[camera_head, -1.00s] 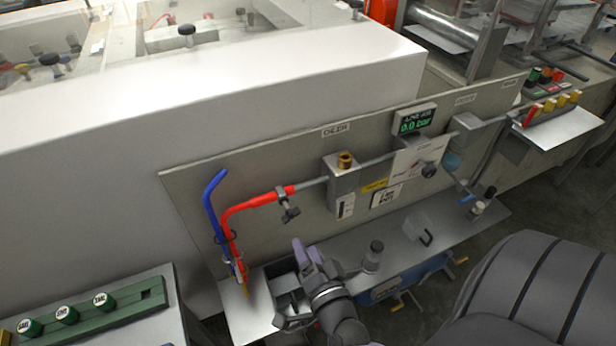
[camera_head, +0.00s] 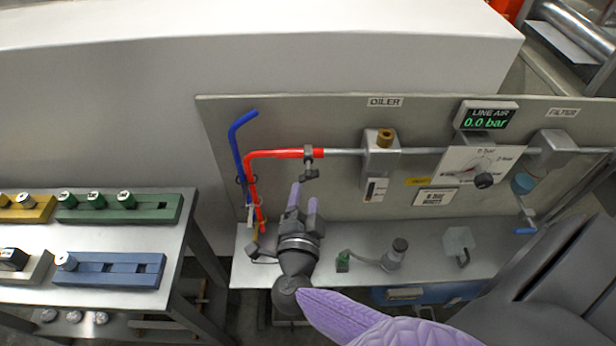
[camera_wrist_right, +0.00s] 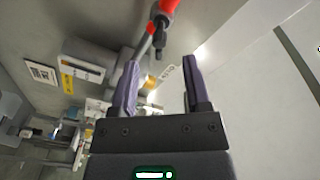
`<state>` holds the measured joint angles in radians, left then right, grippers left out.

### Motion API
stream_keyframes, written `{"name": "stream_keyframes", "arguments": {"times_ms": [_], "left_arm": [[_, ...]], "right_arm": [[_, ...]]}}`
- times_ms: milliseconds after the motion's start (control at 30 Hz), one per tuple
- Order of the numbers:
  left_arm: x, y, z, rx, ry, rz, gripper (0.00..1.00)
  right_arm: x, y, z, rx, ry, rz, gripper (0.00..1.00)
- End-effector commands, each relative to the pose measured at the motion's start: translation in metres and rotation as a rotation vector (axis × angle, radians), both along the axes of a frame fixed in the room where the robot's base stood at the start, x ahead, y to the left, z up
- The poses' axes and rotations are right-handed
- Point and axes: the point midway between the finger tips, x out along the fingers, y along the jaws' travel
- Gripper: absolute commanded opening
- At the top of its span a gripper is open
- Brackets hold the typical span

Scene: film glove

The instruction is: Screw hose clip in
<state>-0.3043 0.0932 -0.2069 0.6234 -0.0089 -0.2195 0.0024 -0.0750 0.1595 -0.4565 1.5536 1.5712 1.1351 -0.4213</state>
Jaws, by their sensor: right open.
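A red hose (camera_head: 272,154) runs over the front of the grey panel and meets a metal pipe at its right end. The dark hose clip (camera_head: 308,153) sits around that joint, with its screw knob (camera_head: 309,175) hanging below. My right gripper (camera_head: 304,197), with purple fingers, is open and empty just below the knob, apart from it. In the right wrist view the knob (camera_wrist_right: 158,40) shows ahead of the open fingers (camera_wrist_right: 161,72), roughly between them, with the red hose (camera_wrist_right: 169,6) beyond. My left gripper is not in view.
The panel carries an oiler (camera_head: 381,158), a pressure gauge (camera_head: 478,168) and a display (camera_head: 487,116) reading 0.0 bar. A blue hose (camera_head: 236,145) hangs left of the red one.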

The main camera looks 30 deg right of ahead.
Motion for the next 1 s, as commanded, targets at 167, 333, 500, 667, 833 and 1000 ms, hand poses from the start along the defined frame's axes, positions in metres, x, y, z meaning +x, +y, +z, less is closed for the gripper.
{"name": "stream_keyframes", "arguments": {"times_ms": [167,333,500,667,833,1000], "left_arm": [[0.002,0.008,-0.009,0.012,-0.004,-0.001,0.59],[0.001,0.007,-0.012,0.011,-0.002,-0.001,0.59],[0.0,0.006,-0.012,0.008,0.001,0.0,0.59],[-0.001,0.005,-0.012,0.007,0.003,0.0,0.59],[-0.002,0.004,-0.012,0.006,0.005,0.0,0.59],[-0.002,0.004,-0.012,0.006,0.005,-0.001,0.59]], "right_arm": [[0.032,-0.026,-0.001,-0.003,-0.003,-0.001,0.6],[0.047,-0.038,-0.001,-0.001,-0.002,0.0,0.6],[0.049,-0.039,0.0,0.0,-0.001,0.001,0.6],[0.049,-0.039,0.0,0.0,-0.001,0.001,0.46],[0.049,-0.039,0.0,0.0,-0.001,0.001,0.1],[0.048,-0.039,0.0,0.0,-0.001,0.001,0.0]]}}
